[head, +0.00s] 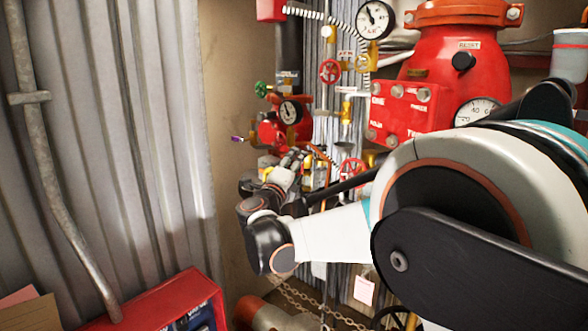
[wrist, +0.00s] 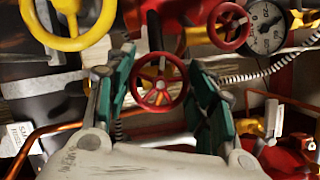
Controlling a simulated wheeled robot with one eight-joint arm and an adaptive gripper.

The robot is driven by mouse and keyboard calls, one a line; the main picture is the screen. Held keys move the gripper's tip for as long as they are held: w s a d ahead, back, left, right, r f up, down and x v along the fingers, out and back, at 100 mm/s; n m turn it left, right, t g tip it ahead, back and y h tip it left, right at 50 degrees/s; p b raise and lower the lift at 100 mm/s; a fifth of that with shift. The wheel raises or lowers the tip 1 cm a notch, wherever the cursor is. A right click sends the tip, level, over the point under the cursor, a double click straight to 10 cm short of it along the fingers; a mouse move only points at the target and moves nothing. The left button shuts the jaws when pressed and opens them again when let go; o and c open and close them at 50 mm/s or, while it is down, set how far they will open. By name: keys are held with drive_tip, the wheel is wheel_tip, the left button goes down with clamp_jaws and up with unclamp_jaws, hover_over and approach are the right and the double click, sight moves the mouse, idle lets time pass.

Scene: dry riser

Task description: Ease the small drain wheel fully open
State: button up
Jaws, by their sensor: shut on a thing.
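A small red spoked wheel (wrist: 158,86), which I take for the drain wheel, sits between the two green-padded fingers of my gripper (wrist: 161,72) in the wrist view. The fingers stand on either side of its rim, closed on it. The wheel's stem and any open or shut mark cannot be made out. In the head view my gripper (head: 290,164) reaches in at the lower part of the red pipework. My own arm hides much of that spot, and I cannot pick out the held wheel there.
A second red wheel (wrist: 229,27), a yellow wheel (wrist: 68,22) and a gauge (wrist: 265,28) crowd the grip. In the head view, a large red valve body (head: 440,95) stands right and a red box (head: 160,303) lower left.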

drive_tip(key=n+g, duration=0.1)
drive_tip(key=n, duration=0.1)
drive_tip(key=n+g+y, duration=0.1)
drive_tip(key=n, duration=0.2)
drive_tip(key=shift+n, duration=0.3)
idle(0.5)
drive_tip(key=o, duration=1.1)
drive_tip(key=v, duration=0.7)
drive_tip(key=shift+s+r, duration=0.15)
drive_tip(key=shift+s, duration=0.1)
